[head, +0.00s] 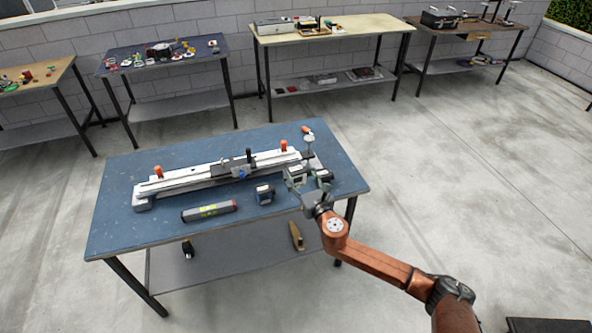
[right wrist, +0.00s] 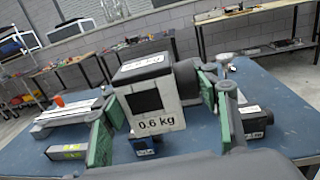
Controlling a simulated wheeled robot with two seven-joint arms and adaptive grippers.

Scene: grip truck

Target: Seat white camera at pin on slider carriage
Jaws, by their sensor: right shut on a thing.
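The white camera, labelled 0.6 kg (right wrist: 158,108), sits between the green pads of my right gripper (head: 308,181), which is shut on it. In the head view the white camera (head: 295,174) shows over the right part of the blue table, partly hidden by the fingers. The slider is a long pale rail (head: 190,178) with orange knobs at both ends. Its dark carriage (head: 238,165) is near mid-rail, to the left of the held camera and apart from it. The pin is too small to make out. My left gripper is not in view.
A blue camera (head: 264,194) and a grey tube with a yellow label (head: 209,211) lie in front of the slider. A dark camera (head: 326,175) stands right of the gripper. A small stand (head: 309,141) is behind it. The blue table's (head: 130,235) front left is clear.

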